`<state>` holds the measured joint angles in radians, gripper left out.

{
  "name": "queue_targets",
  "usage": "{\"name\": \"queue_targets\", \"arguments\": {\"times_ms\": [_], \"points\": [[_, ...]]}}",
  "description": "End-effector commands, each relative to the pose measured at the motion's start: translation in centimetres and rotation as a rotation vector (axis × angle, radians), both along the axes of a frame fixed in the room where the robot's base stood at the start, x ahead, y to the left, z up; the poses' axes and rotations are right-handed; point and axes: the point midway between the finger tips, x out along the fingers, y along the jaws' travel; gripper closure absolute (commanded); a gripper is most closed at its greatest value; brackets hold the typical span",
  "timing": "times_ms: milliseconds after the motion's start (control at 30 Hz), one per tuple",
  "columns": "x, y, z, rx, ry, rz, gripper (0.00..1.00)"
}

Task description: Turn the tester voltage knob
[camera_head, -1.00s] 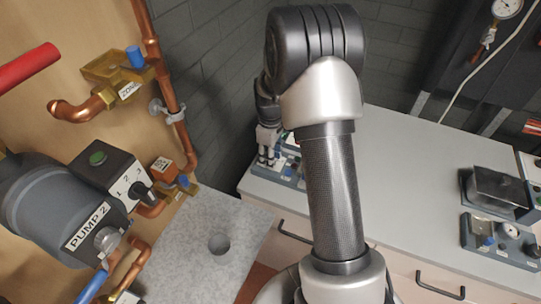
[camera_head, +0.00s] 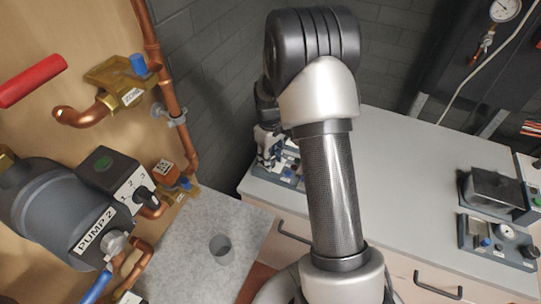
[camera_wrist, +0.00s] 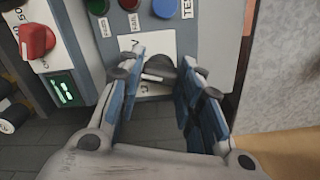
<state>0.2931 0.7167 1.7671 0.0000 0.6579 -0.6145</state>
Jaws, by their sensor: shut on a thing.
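The tester (camera_wrist: 215,40) fills the upper part of the wrist view, with a green, a red and a blue button along its top. Below them is a white dial label with a dark voltage knob (camera_wrist: 160,72) on it. My gripper (camera_wrist: 159,62) has its blue-padded fingers on either side of this knob and is shut on it. The fingers partly cover the dial marks, so the knob's setting cannot be read. In the head view, my gripper (camera_head: 269,152) is at the tester (camera_head: 291,177) on the bench's left end, partly hidden by my arm.
A red knob (camera_wrist: 36,40) and a lit green display (camera_wrist: 65,91) sit left of the dial. The grey bench (camera_head: 410,180) is clear in the middle, with more devices (camera_head: 497,240) at its right. Pump 2 (camera_head: 60,205) and copper pipes (camera_head: 168,85) stand at left.

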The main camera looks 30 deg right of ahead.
Motion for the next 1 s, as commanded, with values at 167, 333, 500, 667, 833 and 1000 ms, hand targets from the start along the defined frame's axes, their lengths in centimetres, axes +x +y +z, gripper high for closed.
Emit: {"name": "queue_targets", "arguments": {"times_ms": [167,333,500,667,833,1000], "points": [[0.00,0.00,0.12,0.000,0.000,-0.148,0.91],[0.00,-0.01,0.12,0.000,0.000,-0.273,0.91],[0.01,-0.01,0.10,0.000,0.000,-0.368,0.91],[0.03,-0.01,0.07,0.000,-0.001,-0.424,0.91],[0.04,-0.02,0.04,0.000,-0.001,-0.454,0.91],[0.04,-0.02,0.03,0.000,-0.001,-0.463,0.91]]}}
